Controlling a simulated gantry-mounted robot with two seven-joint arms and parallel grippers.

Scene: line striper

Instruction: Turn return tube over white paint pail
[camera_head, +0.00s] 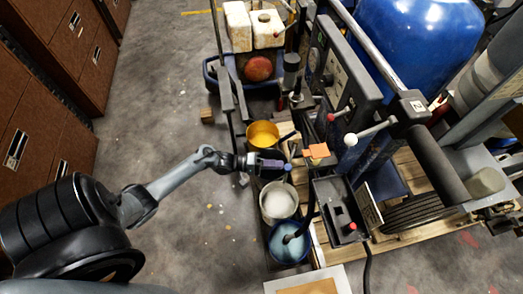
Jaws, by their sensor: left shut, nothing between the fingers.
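The white paint pail (279,201) stands on the floor in the middle of a row of pails, with pale paint inside. A dark tube (309,196) hangs beside the machine, and a grey tube end (291,238) dips into the blue-rimmed pail (287,244) nearer me. I cannot tell for certain which tube is the return tube. My left gripper (276,165) reaches in from the left, above and just beyond the white pail, beside the machine. It is shut and empty. A small blue tip (288,167) shows at its end. My right gripper is not in view.
A yellow pail (263,135) stands just beyond my left gripper. The line striper (345,75) with its levers and frame fills the right, by a wooden pallet (395,247). A large blue tank (425,40) is behind. Grey floor (165,100) is mostly clear on the left, near brown cabinets (45,75).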

